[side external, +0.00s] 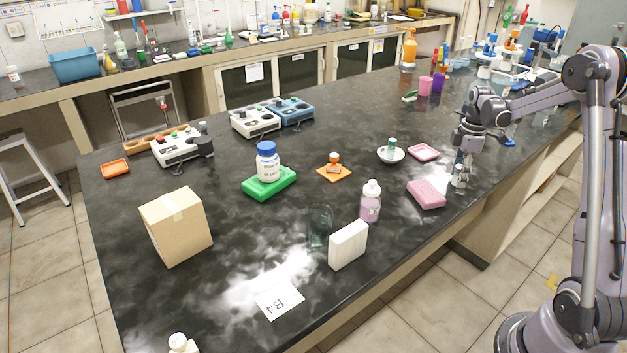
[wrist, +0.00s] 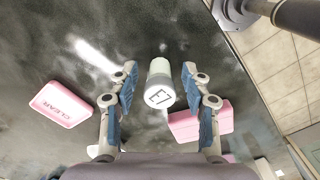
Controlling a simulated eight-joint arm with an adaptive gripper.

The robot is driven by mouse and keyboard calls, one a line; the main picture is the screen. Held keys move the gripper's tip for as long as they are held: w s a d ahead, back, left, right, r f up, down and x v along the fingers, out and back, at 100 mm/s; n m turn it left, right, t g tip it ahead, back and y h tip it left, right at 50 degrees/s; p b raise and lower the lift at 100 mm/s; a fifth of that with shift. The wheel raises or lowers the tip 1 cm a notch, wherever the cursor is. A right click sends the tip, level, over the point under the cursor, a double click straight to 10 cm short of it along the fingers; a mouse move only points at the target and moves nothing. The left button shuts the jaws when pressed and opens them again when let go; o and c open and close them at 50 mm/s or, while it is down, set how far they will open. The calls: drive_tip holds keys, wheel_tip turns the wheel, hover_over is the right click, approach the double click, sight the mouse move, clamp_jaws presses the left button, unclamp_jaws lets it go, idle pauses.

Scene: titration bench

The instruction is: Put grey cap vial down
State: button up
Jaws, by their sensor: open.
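The grey cap vial (wrist: 160,92) stands on the dark bench in the wrist view, its pale cap marked with what looks like "E7". My gripper (wrist: 158,78) is open, with one blue-padded finger on each side of the vial and a visible gap to both. In the side external view my gripper (side external: 461,172) points down at the right of the bench, low over the surface. There the fingers partly hide the vial, and its base is hard to make out.
A pink block (side external: 426,194) lies close beside my gripper, and a pink tray (side external: 423,152) marked "CLEAR" in the wrist view (wrist: 62,104) lies on the other side. A white bowl (side external: 391,155) holds a green-capped vial. A pink-filled bottle (side external: 371,202) stands further left. The bench edge is near.

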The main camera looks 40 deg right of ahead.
drive_tip(key=shift+r, duration=0.15)
wheel_tip(320, 180, up, 12)
drive_tip(key=w+a+r+m+t, duration=0.1)
drive_tip(key=a+r, duration=0.1)
drive_tip(key=a, duration=0.6)
drive_tip(key=s+a+f+m+t, duration=0.1)
drive_tip(key=s+a+m+t, duration=0.2)
drive_tip(key=a, duration=1)
drive_tip(key=s+a+f+m+t, duration=0.2)
drive_tip(key=s+a+m, duration=0.3)
drive_tip(key=a, duration=0.8)
drive_tip(key=shift+s+f+t, duration=0.15)
drive_tip(key=shift+s+t, duration=0.45)
drive_tip(key=shift+s, duration=0.15)
drive_tip(key=shift+a, duration=0.1)
